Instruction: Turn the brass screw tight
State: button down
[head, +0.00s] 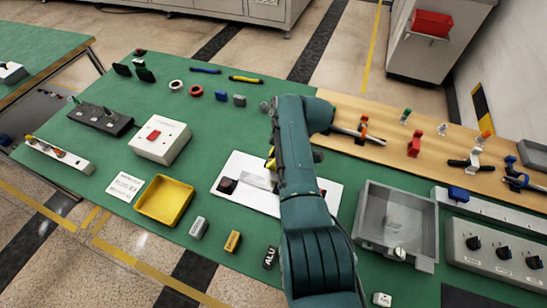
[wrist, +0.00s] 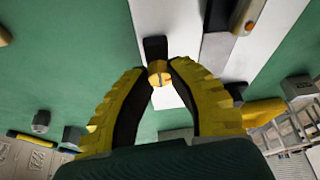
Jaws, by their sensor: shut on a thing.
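The brass screw (wrist: 157,78) shows its round slotted head between the fingertips of my gripper (wrist: 160,69) in the wrist view. The yellow fingers with black pads are shut on it. A dark block (wrist: 155,49) sits just beyond the screw, on or against the white board (wrist: 178,20). My arm hides the screw and most of the gripper there; only a bit of yellow finger shows.
A grey metal tray (head: 368,224) stands right of my arm, beside a grey box with black knobs (head: 503,254). A yellow tray (head: 165,200) and a white box with a red switch (head: 160,139) are at left. A wooden tool board (head: 380,122) lies at back right.

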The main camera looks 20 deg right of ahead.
jog(key=m+p, duration=0.1)
jog(key=p, duration=0.1)
jog(key=m+p, duration=0.1)
jog(key=p, duration=0.2)
jog(key=shift+s+a+r+m+t+h+p, duration=0.1)
jog(key=shift+s+r+m+t+h+p, duration=0.05)
jog(key=shift+r+m+t+h+p, duration=0.2)
jog(key=m+p, duration=0.1)
jog(key=m+h+p, duration=0.1)
jog(key=m+p, duration=0.1)
jog(key=m+t+p, duration=0.1)
jog(key=shift+a+f+h+p, duration=0.1)
jog(key=shift+f+h+p, duration=0.15)
jog(key=shift+p, duration=0.05)
jog(key=m, duration=0.1)
jog(key=m+h+p, duration=0.1)
jog(key=m, duration=0.3)
jog(key=shift+f+h, duration=0.25)
jog(key=shift+h, duration=0.15)
jog(key=m+h, duration=0.1)
jog(key=m, duration=0.3)
jog(key=shift+a+m+h+b, duration=0.1)
jog(key=shift+m+h+b, duration=0.2)
jog(key=shift+h, duration=0.1)
jog(key=shift+f+g, duration=0.1)
jog(key=shift+g, duration=0.15)
jog(key=c, duration=0.9)
grip_release()
jog(key=shift+r, duration=0.2)
